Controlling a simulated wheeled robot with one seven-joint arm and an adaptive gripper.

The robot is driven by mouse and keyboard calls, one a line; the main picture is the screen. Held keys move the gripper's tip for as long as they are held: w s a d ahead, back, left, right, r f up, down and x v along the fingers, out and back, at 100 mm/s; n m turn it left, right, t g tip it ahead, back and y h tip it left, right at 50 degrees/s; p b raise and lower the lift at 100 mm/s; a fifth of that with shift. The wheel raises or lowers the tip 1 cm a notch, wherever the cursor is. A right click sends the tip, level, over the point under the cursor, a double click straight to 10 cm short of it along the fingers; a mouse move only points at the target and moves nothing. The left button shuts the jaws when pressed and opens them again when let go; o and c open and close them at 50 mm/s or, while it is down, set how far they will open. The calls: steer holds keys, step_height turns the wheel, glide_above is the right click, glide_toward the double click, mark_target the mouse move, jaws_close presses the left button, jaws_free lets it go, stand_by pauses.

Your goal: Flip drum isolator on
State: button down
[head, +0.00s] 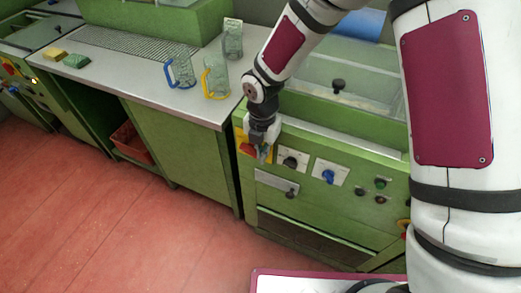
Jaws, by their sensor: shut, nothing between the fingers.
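The machine's green front panel (311,195) carries a row of controls. At its left end is a yellow plate with a red switch (247,149), which looks like an isolator; no label is readable. My gripper (265,153) points down at this plate, with its fingers shut and empty, and covers the plate's right part. I cannot tell whether the fingers touch the switch, and its handle position is unclear. To the right are a black knob (291,161) and a blue knob (328,176), each on a white plate.
A green button (380,183) and dark buttons sit further right. Below is a latch plate (277,184). On the left steel counter (125,72) stand glass mugs with blue (181,70) and yellow (215,78) handles. A red crate (131,143) sits underneath. The red floor (110,220) in front is clear.

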steer(key=shift+s+d+f+b, duration=0.15)
steer(key=shift+f+b, duration=0.1)
steer(key=shift+f, duration=0.15)
steer(key=shift+w+d+f+b, duration=0.1)
steer(key=shift+d+f+b, duration=0.1)
steer(key=shift+f, duration=0.35)
steer(key=shift+r, duration=0.15)
stand_by(0.4)
steer(key=shift+s+r+p, duration=0.1)
steer(key=shift+r+p, duration=0.3)
steer(key=shift+r, duration=0.25)
